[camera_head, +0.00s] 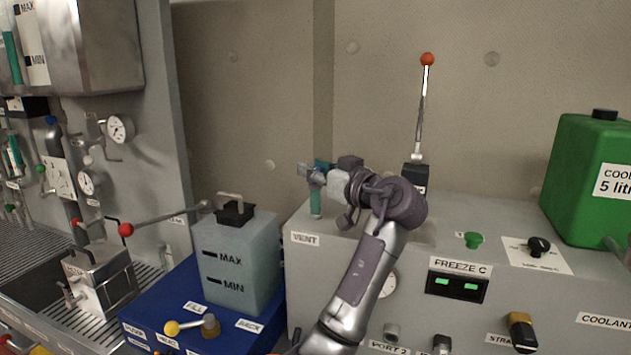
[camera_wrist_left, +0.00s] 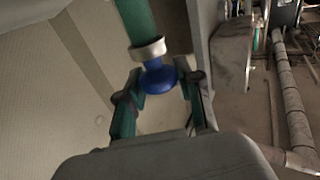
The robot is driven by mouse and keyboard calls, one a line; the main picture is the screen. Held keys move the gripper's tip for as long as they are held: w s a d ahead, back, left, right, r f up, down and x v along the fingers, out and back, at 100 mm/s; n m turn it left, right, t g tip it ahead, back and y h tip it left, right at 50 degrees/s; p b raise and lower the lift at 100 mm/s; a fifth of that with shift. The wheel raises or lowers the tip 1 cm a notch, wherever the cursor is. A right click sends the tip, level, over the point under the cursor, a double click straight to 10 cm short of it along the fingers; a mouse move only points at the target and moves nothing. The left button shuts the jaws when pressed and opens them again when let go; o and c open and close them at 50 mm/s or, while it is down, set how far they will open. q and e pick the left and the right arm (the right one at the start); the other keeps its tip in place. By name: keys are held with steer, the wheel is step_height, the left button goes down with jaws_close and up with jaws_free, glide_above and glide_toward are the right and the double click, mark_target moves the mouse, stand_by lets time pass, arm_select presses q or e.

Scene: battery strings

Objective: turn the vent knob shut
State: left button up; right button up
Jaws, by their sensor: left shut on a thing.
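The vent knob (camera_wrist_left: 158,79) is blue and round in the left wrist view. It sits on a metal collar (camera_wrist_left: 148,49) at the end of a green pipe (camera_wrist_left: 135,18). My left gripper (camera_wrist_left: 160,88) is shut on the knob, with one teal-padded finger on each side. In the head view my left gripper (camera_head: 316,172) is at the top of the green vent pipe (camera_head: 316,203), above the VENT label (camera_head: 305,239) on the grey cabinet. The gripper hides the knob there, and I cannot tell how far it is turned. My right gripper is not in view.
A tall lever with an orange ball (camera_head: 427,59) stands behind my left arm. A translucent tank (camera_head: 238,262) is on the blue box to the left. A red-ended lever (camera_head: 126,229) juts out there. A green coolant can (camera_head: 580,175) stands at right.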

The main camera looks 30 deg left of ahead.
arm_select(q)
steer(key=shift+n+g+y+b, duration=0.3)
steer(key=shift+n+g+b, duration=0.2)
steer(key=shift+n+g, duration=0.5)
steer(key=shift+g, duration=0.5)
steer(key=o, duration=1.1)
steer(key=d, duration=0.4)
steer(key=s+d, duration=0.1)
steer(key=d, duration=0.6)
steer(key=shift+s+d, duration=0.35)
steer(key=shift+d, duration=0.05)
